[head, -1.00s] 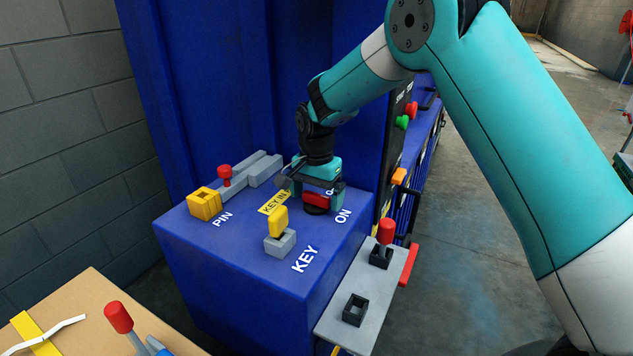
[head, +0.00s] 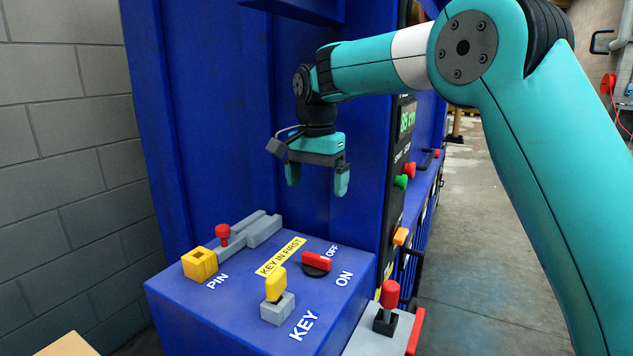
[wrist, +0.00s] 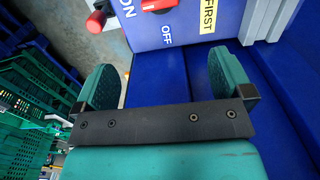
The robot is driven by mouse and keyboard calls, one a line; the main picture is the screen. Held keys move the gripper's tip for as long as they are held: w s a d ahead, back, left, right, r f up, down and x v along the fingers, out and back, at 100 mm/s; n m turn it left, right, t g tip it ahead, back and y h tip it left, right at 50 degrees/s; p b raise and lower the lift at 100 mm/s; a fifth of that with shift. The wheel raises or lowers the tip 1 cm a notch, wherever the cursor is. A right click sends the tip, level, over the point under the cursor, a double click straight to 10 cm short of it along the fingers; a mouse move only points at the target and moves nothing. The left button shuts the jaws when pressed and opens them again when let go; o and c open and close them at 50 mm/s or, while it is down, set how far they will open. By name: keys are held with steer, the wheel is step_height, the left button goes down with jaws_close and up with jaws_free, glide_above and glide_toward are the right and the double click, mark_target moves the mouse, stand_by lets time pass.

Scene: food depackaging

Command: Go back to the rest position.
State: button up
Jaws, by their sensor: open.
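My gripper (head: 317,184) is open and empty in the head view. It hangs with its fingers down above the blue console (head: 200,300), clear of it. In the wrist view its two green fingers (wrist: 172,82) stand wide apart with nothing between them. The switch is partly cut off at the top of the wrist view (wrist: 157,4).
A yellow key (head: 275,284) stands upright in a grey block. A yellow block (head: 199,264) and a red-knobbed grey slide (head: 222,233) are at the left. A red-topped lever (head: 389,294) stands at right. Blue panels rise behind; green crates (wrist: 30,110) show in the wrist view.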

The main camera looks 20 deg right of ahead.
stand_by(0.4)
steer(key=s+a+f+n+y, duration=0.2)
steer(key=s+n, duration=0.6)
steer(key=s, duration=0.9)
steer(key=s+a+f+n+y, duration=0.2)
steer(key=s+n, duration=0.6)
steer(key=s, duration=0.9)
steer(key=shift+a+f+n, duration=0.3)
steer(key=shift+f+n, duration=0.1)
steer(key=shift+f, duration=0.1)
